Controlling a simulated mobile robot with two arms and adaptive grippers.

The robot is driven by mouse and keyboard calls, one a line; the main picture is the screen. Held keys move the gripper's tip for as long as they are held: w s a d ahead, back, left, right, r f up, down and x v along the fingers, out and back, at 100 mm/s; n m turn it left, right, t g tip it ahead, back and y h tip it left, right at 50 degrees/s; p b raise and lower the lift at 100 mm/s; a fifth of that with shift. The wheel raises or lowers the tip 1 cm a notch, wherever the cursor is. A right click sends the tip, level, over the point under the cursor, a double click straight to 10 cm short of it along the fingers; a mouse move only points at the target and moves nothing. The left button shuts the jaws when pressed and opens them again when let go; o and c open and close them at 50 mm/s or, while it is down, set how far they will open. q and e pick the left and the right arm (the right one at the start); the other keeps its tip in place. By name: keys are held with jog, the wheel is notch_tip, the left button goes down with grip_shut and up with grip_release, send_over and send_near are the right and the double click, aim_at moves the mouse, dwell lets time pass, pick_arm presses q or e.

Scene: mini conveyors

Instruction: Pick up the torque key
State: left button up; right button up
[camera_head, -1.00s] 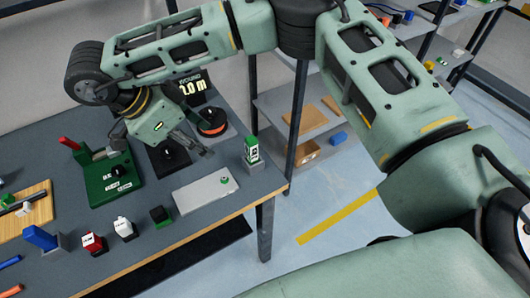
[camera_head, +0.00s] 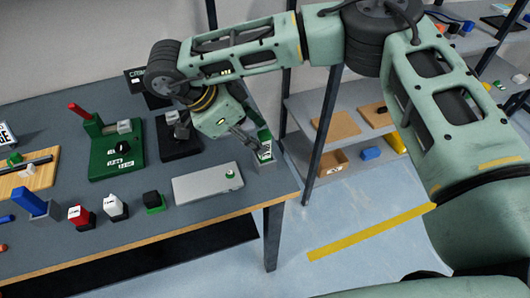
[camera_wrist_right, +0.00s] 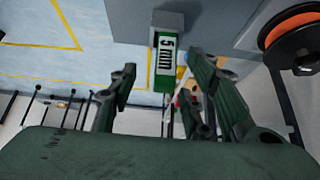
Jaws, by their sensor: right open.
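A green block with a white label, which I take for the torque key (camera_head: 265,149), stands upright in a grey holder (camera_head: 267,167) at the table's right front corner. In the right wrist view the block (camera_wrist_right: 164,58) reads "5 mm" and the holder (camera_wrist_right: 166,20) is behind it. My right gripper (camera_head: 252,139) is open, its fingers close beside the block's upper part. In the wrist view the block shows between the two open fingers (camera_wrist_right: 165,66); whether they touch it I cannot tell. My left gripper is not in view.
A grey plate (camera_head: 205,184) with a green knob lies left of the holder. A green fixture (camera_head: 115,150) and small blocks stand further left. An orange spool (camera_wrist_right: 296,32) is near in the wrist view. Floor is clear beyond the table edge.

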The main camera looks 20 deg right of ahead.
aim_at(258, 137)
jog(key=shift+w+p+x, duration=0.2)
jog(key=shift+p+x, duration=0.15)
jog(key=shift+x, duration=0.95)
jog(key=shift+w+p+x, duration=0.15)
jog(key=shift+p+x, duration=0.15)
jog(key=shift+x, duration=1.05)
jog(key=shift+d+r, duration=0.1)
jog(key=shift+d, duration=0.05)
jog(key=shift+c, duration=0.5)
grip_shut()
